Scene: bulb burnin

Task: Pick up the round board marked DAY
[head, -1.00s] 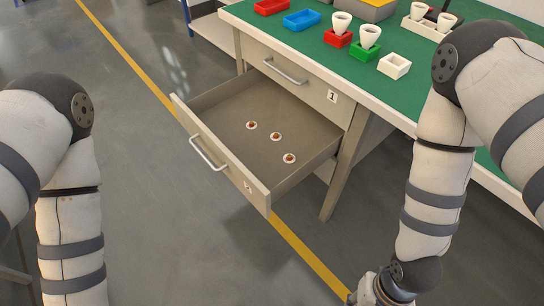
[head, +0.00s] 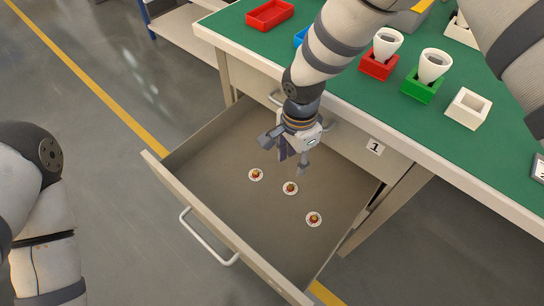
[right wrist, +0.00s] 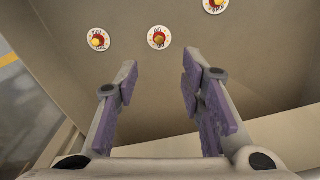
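Three small round white boards with red and yellow centres lie in a row on the floor of the open drawer: the left board (head: 256,174), the middle board (head: 290,188) and the right board (head: 314,219). All three also show in the right wrist view: one at left (right wrist: 98,39), one in the middle (right wrist: 159,37) and one cut off at the top right (right wrist: 215,4). Their lettering is too small to read surely. My right gripper (head: 293,164) is open and empty over the drawer, its purple-padded fingers (right wrist: 159,72) apart. My left gripper is out of view.
The open drawer (head: 230,205) has raised walls and a handle (head: 208,238). Above it is the green bench top (head: 478,149) with a red tray (head: 269,14), bulbs in red (head: 379,66) and green (head: 422,87) holders, and a white box (head: 468,108).

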